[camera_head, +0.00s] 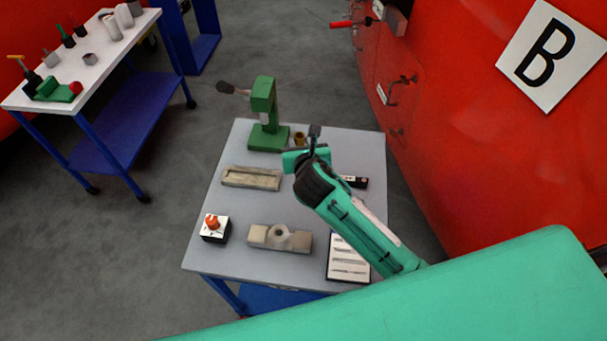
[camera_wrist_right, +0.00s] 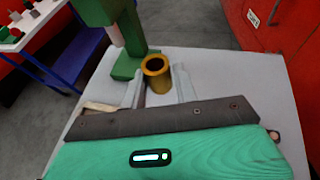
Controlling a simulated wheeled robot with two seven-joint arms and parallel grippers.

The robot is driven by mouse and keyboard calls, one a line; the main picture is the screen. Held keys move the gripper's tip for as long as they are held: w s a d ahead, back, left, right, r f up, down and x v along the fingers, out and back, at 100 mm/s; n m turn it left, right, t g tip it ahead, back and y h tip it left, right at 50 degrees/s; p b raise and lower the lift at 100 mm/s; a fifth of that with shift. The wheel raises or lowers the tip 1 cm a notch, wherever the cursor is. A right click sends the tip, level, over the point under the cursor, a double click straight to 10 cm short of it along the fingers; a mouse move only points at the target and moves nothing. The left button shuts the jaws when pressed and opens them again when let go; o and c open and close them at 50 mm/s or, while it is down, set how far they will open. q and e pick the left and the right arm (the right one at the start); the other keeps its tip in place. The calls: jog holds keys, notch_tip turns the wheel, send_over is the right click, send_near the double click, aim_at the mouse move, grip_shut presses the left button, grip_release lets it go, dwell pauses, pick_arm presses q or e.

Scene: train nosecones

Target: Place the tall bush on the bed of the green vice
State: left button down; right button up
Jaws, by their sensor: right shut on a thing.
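The tall bush (camera_wrist_right: 157,74) is a brass-coloured hollow cylinder, upright near the foot of the green press. It also shows small in the head view (camera_head: 299,138). My right gripper (camera_wrist_right: 160,87) is shut on the bush, with one grey finger on each side of it. I cannot tell whether the bush touches the table. A low green device with a red ball (camera_head: 60,91), which looks like the green vice, sits on the white-topped table at the upper left. My left gripper is not in view.
The grey table (camera_head: 213,258) carries the green press (camera_head: 264,112), two beige blocks (camera_head: 251,178) (camera_head: 266,238), a box with a red knob (camera_head: 214,227) and a printed sheet (camera_head: 346,262). The white-topped table (camera_head: 104,64) holds several small parts. Open floor separates the tables. A red train body (camera_head: 480,160) stands at right.

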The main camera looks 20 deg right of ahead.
notch_tip(320, 180, down, 13)
jog(key=shift+f, duration=0.1)
dwell(0.3)
jog(key=shift+f, duration=0.1)
jog(key=o, duration=1)
